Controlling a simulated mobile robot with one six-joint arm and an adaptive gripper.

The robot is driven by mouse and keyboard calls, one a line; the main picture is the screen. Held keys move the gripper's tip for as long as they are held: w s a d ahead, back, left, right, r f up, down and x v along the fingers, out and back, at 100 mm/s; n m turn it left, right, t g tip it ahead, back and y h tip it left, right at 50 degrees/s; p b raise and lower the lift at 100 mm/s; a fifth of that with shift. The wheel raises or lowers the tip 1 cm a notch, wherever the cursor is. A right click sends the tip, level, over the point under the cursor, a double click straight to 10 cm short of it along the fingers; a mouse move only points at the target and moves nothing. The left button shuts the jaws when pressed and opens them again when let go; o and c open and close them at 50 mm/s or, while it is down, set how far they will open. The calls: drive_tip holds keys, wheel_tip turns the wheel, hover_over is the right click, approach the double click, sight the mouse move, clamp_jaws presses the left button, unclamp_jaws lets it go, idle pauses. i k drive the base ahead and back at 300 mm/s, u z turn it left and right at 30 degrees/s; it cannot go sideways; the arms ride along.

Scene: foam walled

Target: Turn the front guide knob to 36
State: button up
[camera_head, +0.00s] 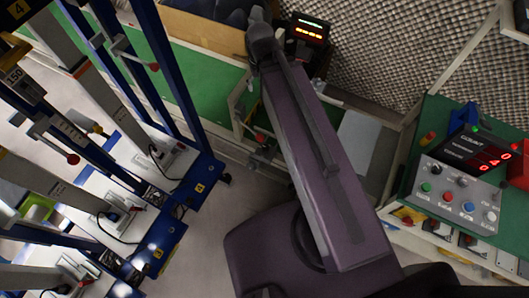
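My purple arm rises from the bottom middle to a dark joint at the top middle and covers much of the green-topped bench (205,75). My gripper's fingers cannot be made out; they are not in view. A small red knob (262,138) sits at the bench's front edge, just left of my arm. I cannot tell whether it is the front guide knob, and no scale or number is readable there. A black display box (307,29) with green and orange digits stands at the back of the bench, right of the arm's end.
Blue and grey upright frames (130,100) with red-tipped levers fill the left. At right, a grey control panel (455,196) with buttons and knobs sits below a black counter display (478,152) with red digits. Pale floor (225,205) is clear between the frames and my arm.

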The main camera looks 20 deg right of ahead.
sight(266, 148)
drive_tip(key=u, duration=0.2)
drive_tip(key=k, duration=0.55)
drive_tip(key=z, duration=1.45)
drive_tip(key=k, duration=0.65)
drive_tip(key=z, duration=0.05)
